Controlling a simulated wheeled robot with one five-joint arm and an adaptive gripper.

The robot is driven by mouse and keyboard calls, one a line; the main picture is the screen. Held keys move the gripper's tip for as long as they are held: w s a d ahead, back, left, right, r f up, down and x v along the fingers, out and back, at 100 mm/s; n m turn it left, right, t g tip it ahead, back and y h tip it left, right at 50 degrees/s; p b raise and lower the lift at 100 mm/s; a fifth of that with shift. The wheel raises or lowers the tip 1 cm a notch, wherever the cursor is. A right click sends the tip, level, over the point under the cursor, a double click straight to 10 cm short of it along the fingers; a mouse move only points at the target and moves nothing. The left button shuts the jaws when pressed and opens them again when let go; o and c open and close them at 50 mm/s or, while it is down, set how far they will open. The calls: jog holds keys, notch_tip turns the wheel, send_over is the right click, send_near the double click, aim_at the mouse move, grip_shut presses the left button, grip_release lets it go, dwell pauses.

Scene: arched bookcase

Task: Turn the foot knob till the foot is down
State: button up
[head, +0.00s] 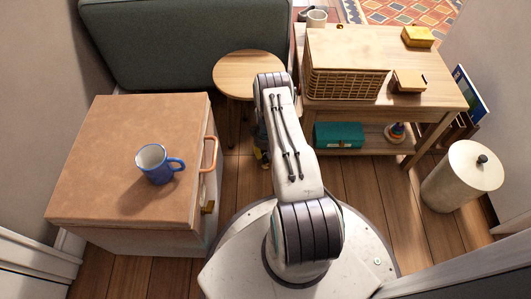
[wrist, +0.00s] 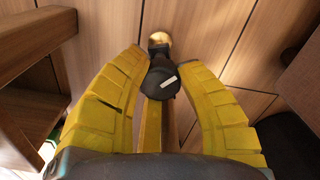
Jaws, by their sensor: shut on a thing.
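The foot knob (wrist: 163,80) is dark, with a white mark across it, in the upper middle of the wrist view. My gripper (wrist: 155,62) has its two yellow fingers on either side of it and is shut on it. A rounded golden piece (wrist: 160,38) shows just beyond the knob, close to the floorboards; I cannot tell if it is the foot or if it touches the floor. In the head view my gripper (head: 262,150) is low beside the round wooden table, mostly hidden behind my arm, and the knob cannot be made out.
The round table (head: 240,72) stands just beyond my gripper. A tan-topped cabinet (head: 100,155) with a blue mug (head: 157,164) is at left, a wooden bench (head: 440,97) with a basket (head: 343,85) at right. A lidded bin (head: 462,178) stands far right. Floorboards between are clear.

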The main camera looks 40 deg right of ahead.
jog(key=shift+m, duration=0.5)
jog(key=o, duration=0.9)
notch_tip(320, 180, up, 12)
jog(key=shift+f, duration=0.1)
